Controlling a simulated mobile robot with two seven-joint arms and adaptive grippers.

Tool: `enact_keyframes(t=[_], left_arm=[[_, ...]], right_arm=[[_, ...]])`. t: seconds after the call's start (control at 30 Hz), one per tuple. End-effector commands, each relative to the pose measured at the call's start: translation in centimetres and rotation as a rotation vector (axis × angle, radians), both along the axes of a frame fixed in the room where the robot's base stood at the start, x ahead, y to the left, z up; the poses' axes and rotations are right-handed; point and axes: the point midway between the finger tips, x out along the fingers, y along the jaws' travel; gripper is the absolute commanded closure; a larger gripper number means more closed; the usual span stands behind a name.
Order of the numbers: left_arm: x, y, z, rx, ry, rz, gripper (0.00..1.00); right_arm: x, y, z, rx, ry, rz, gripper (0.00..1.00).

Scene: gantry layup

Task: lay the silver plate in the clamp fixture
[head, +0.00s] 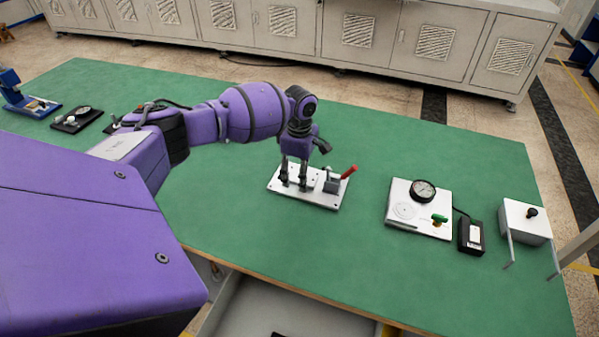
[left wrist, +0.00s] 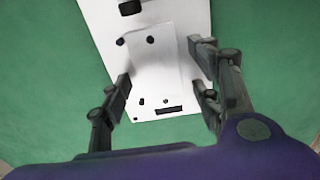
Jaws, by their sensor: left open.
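The clamp fixture (head: 322,200) is a pale metal base on the green table, with a toggle clamp and red handle (head: 348,171) on its right part. In the left wrist view, the silver plate (left wrist: 158,68) appears as a smaller pale sheet with dark holes and a slot, lying over the fixture base (left wrist: 100,18). My left gripper (head: 293,183) points down over the fixture's left part. Its fingers are open, one on each side of the plate, as the left wrist view (left wrist: 162,75) shows. Whether they touch the plate cannot be told. My right gripper is not in view.
Right of the fixture stand a white panel with a round gauge (head: 423,190), a small black box (head: 471,236) and a white box with a black knob (head: 524,224). A dark gauge device (head: 76,119) and a blue tool (head: 25,98) are far left. The front-middle table is clear.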

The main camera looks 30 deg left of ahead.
Motion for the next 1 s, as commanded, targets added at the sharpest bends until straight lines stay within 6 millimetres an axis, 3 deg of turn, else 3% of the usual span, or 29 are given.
enact_keyframes(t=[0.17, 0.27, 0.5, 0.7, 1.0], left_arm=[[0.0, 0.0, 0.6, 0.0, -0.001, -0.001, 0.43], [0.1, 0.0, 2.0, 0.0, -0.003, -0.001, 0.43], [0.1, 0.0, 7.3, 0.0, -0.006, -0.001, 0.43], [0.1, 0.0, 10.7, -0.001, -0.002, 0.0, 0.43], [0.0, 0.0, 12.3, 0.0, 0.001, 0.0, 0.43]], right_arm=[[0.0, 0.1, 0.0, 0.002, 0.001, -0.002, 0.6], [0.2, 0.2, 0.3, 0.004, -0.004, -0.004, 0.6], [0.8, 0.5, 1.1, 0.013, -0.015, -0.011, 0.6], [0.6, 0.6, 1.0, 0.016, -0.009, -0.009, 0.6], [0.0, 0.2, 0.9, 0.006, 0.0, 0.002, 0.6]])
